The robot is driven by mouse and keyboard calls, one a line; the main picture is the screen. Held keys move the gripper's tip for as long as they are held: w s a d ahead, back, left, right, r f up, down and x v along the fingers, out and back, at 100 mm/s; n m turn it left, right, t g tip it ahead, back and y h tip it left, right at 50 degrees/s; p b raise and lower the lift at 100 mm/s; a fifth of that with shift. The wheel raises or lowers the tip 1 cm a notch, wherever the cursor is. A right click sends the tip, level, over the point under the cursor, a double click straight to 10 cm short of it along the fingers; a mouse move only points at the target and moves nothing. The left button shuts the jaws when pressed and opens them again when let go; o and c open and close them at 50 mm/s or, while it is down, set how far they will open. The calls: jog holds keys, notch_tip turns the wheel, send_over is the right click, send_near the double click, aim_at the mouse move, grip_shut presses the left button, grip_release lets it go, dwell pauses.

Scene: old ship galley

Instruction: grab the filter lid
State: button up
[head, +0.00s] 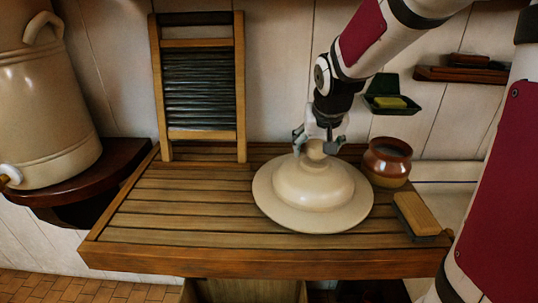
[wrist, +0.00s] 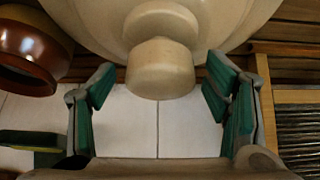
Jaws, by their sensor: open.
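The filter lid (head: 313,192) is a cream, domed ceramic lid with a wide flat brim and a round knob on top. It lies knob up on the slatted wooden board. My gripper (head: 318,142) is above it, pointing down, with its fingers around the knob's sides. In the wrist view the knob (wrist: 160,68) sits between the two green-padded fingers of my gripper (wrist: 160,105), with gaps on both sides. The gripper is open and holds nothing.
A brown pot (head: 387,162) stands close to the lid's right, with a wooden brush (head: 416,214) in front of it. A washboard (head: 203,90) leans on the wall behind. A large cream crock (head: 40,100) stands at left. The board's left half (head: 165,215) is clear.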

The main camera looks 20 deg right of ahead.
grip_shut()
jog(key=shift+w+r, duration=0.1)
dwell(0.3)
jog(key=shift+r, duration=0.1)
